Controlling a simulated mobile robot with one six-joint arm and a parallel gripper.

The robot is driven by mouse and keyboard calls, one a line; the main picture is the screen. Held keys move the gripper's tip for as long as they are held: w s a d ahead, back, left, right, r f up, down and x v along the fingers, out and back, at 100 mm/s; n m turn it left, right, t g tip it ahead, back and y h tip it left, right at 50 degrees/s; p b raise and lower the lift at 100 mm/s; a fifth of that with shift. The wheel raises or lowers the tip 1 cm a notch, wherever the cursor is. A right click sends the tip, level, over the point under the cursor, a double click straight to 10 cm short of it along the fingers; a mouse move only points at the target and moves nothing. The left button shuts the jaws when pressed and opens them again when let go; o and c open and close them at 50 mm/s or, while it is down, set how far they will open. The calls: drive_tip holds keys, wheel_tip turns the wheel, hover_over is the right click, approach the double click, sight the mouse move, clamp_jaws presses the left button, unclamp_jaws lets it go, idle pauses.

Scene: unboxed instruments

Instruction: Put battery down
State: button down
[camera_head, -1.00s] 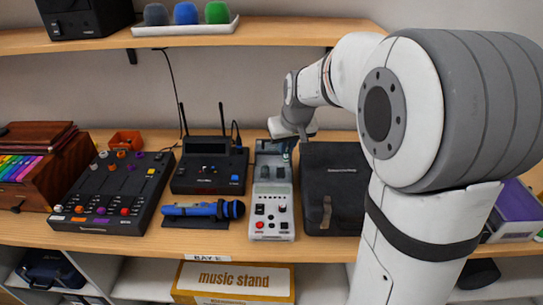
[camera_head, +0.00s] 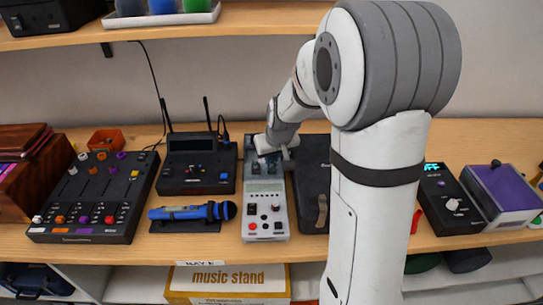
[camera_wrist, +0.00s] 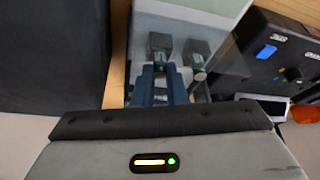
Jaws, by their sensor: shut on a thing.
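My gripper (camera_head: 275,150) is over the far end of a pale grey instrument (camera_head: 265,206) with a screen, knobs and a red button, standing on the middle shelf. In the wrist view, my two dark blue fingers (camera_wrist: 161,75) are close together, shut on the battery. The battery is small and mostly hidden between them, so its outline is not clear. The fingers point into the instrument's clear-walled far section (camera_wrist: 225,14), near two dark blocks (camera_wrist: 160,44). I cannot tell whether the battery touches the instrument.
A black case (camera_head: 313,185) stands close on the right. A black receiver with antennas (camera_head: 196,168), a blue microphone (camera_head: 195,212) and a mixer (camera_head: 92,195) are on the left. A dark box with a dial (camera_head: 448,200) and a purple-topped box (camera_head: 500,192) stand right of my arm.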

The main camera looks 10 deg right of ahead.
drive_tip(key=shift+f, duration=0.2)
drive_tip(key=c, duration=1.9)
unclamp_jaws()
drive_tip(key=shift+f, duration=0.1)
drive_tip(key=shift+c, duration=0.2)
drive_tip(key=o, duration=0.5)
drive_tip(key=shift+c, duration=0.2)
drive_tip(key=shift+r, duration=0.35)
drive_tip(key=a+v, duration=0.1)
drive_tip(key=v, duration=1)
drive_tip(key=s+f+m+g, duration=0.1)
drive_tip(key=s, duration=2)
drive_tip(key=shift+h+b, duration=0.3)
drive_tip(key=shift+b, duration=0.05)
